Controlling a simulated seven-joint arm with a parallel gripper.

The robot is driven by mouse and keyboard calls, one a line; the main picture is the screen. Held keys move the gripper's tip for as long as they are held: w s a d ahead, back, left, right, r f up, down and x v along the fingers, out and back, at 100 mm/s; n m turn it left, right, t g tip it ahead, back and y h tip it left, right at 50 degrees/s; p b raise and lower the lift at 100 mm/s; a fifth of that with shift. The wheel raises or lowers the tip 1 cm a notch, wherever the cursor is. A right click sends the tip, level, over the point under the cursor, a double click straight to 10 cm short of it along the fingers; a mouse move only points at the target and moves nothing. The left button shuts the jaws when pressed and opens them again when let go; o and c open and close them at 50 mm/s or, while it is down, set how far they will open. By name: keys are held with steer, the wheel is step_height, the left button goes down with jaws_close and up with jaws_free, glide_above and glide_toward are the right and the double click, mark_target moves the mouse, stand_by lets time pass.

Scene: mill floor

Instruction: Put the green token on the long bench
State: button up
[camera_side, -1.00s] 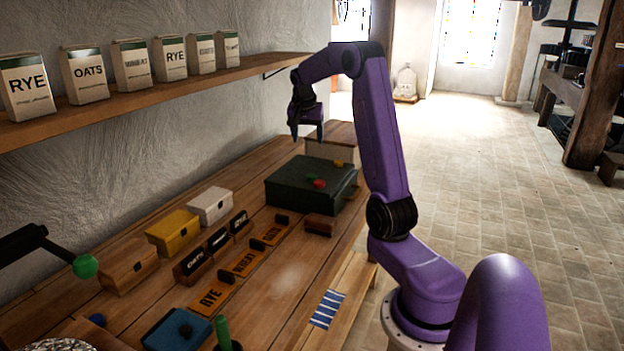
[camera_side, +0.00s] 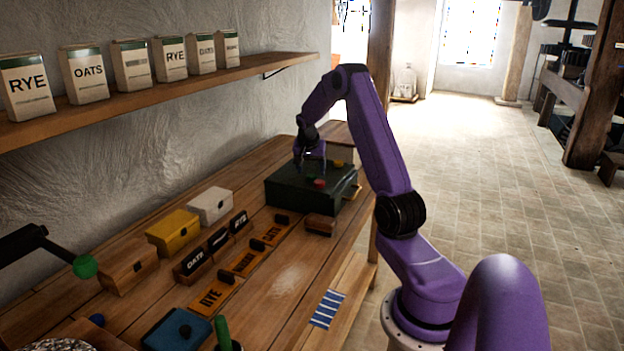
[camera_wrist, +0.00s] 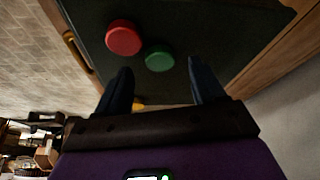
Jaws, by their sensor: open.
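The green token (camera_wrist: 159,58) lies on the flat dark top of a dark green box (camera_side: 285,195). In the wrist view it is just beyond and between the two fingertips of my gripper (camera_wrist: 159,66). My gripper is open and empty. In the side view my gripper (camera_side: 311,165) is low over the box top and hides the green token. The long wooden bench (camera_side: 283,285) runs along the wall and bears the box.
A red token (camera_wrist: 123,38) lies close beside the green one. A yellow token (camera_wrist: 138,104) is partly hidden near a finger. Small chests, including a yellow one (camera_side: 173,233), and lettered blocks and plates crowd the bench. Bare wood shows at the bench's front middle.

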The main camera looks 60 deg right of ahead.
steer(key=shift+x, duration=1.2)
steer(key=c, duration=1.2)
steer(key=shift+r, duration=0.1)
